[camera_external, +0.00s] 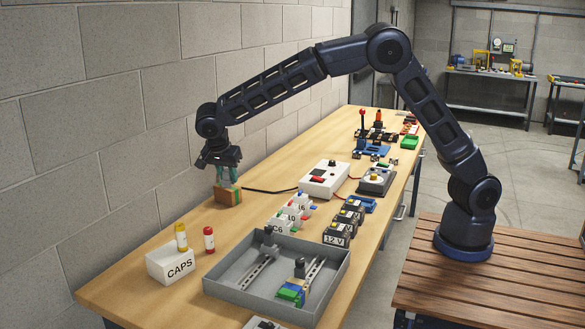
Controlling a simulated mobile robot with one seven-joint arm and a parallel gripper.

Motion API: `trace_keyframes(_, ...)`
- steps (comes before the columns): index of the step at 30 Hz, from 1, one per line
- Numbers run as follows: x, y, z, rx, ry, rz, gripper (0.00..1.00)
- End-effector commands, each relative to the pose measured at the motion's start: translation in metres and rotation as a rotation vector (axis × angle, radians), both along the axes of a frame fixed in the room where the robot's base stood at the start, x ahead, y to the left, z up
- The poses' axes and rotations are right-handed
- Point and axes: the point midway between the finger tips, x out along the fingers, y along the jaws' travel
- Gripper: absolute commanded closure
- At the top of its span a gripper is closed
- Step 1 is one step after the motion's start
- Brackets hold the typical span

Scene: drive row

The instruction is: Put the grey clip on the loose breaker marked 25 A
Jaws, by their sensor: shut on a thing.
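My gripper (227,180) is at the far left of the table, pointing down. Its teal fingers are shut at the top of a small brown block (226,196) with green and orange stripes, which appears to be held; I cannot tell whether the block touches the table. I cannot make out the grey clip. White breakers (291,216) with coloured toggles and marks such as C6 stand in a row mid-table. No 25 A mark can be read, so I cannot pick out that breaker.
A grey tray (222,290) with rails and coloured parts lies in front. The white CAPS box (161,267), a red bottle (209,240), dark 12 V blocks (337,239) and a white switch box (324,179) stand around.

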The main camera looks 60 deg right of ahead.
Motion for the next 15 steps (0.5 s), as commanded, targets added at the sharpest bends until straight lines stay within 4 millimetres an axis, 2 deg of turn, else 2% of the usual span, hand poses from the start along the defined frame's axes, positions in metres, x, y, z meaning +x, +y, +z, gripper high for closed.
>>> trace_keyframes(5, 0.000, 0.001, 0.007, 0.001, -0.001, 0.003, 0.96)
trace_keyframes(8, -0.005, 0.011, 0.009, 0.003, 0.000, 0.031, 0.96)
trace_keyframes(11, -0.015, 0.033, 0.013, 0.008, 0.002, 0.101, 0.96)
trace_keyframes(15, -0.040, 0.081, 0.021, 0.017, 0.006, 0.261, 0.96)
